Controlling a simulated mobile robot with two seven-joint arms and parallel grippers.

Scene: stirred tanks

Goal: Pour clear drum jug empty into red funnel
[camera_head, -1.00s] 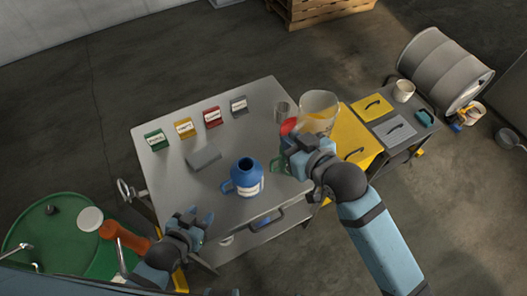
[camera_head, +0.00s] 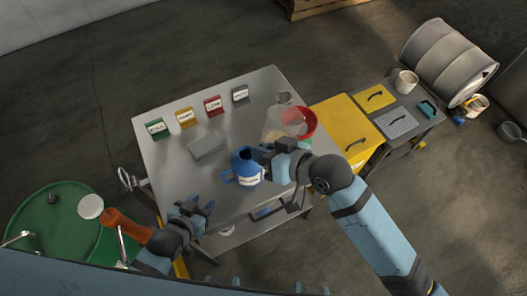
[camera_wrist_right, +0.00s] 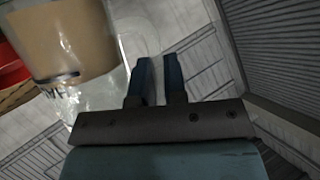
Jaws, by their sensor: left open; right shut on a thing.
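The clear drum jug (camera_head: 274,127) is at the right part of the grey table, overlapping the left side of the red funnel (camera_head: 307,121) in the head view. My right gripper (camera_head: 268,156) is shut on the jug, whose faint clear handle meets the fingers (camera_wrist_right: 159,75) in the right wrist view. There the clear jug wall (camera_wrist_right: 105,85) shows with a tan area behind or inside it; I cannot tell whether that is liquid. The funnel's red edge (camera_wrist_right: 10,68) shows at far left. The jug's tilt is unclear. My left gripper (camera_head: 198,212) is open and empty near the table's front edge.
A blue jug (camera_head: 245,167) stands close beside my right gripper. A yellow cabinet top (camera_head: 345,120) adjoins at right. A green drum (camera_head: 60,220) is at lower left.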

